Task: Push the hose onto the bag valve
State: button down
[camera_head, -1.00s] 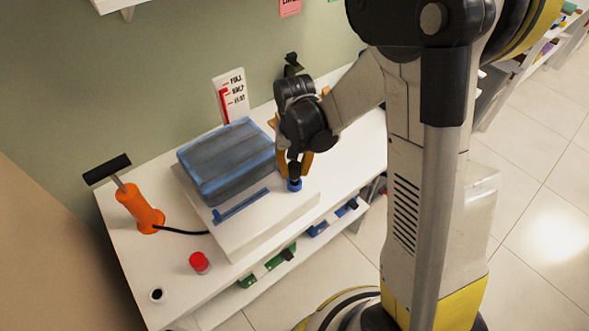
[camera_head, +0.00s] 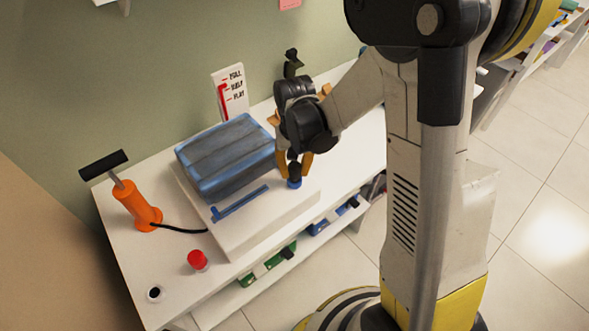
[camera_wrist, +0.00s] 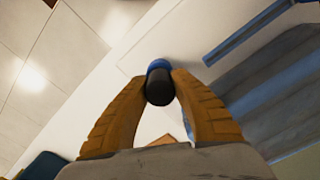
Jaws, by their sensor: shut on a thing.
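My gripper (camera_head: 294,167) has its yellow fingers shut on a dark hose end (camera_wrist: 159,88), which also shows in the head view (camera_head: 294,171). A blue ring, the bag valve (camera_head: 294,183), sits directly below the hose end on the white platform; it shows in the wrist view (camera_wrist: 158,64) just beyond the hose end. The two appear to touch, but I cannot tell how far the hose end sits on the valve. The grey-blue bag (camera_head: 228,158) lies on the platform to the left. A black hose (camera_head: 180,229) runs from the orange pump (camera_head: 139,208) toward the platform.
The white platform (camera_head: 250,232) stands on a white table (camera_head: 120,237). A red cap (camera_head: 198,260) and a small black-holed cup (camera_head: 155,294) are at the front left. A blue bar (camera_head: 240,203) lies before the bag. A gauge sign (camera_head: 231,92) stands behind.

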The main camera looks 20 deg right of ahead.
aim_at(295, 165)
jog(key=shift+f+b, duration=0.5)
jog(key=shift+f, duration=0.1)
jog(key=c, duration=1.1)
grip_release()
notch_tip(295, 165, up, 12)
jog(key=s+r+n+t, duration=0.2)
jog(key=s+r+t, duration=0.5)
jog(key=s, duration=0.5)
jog(key=shift+s, duration=0.4)
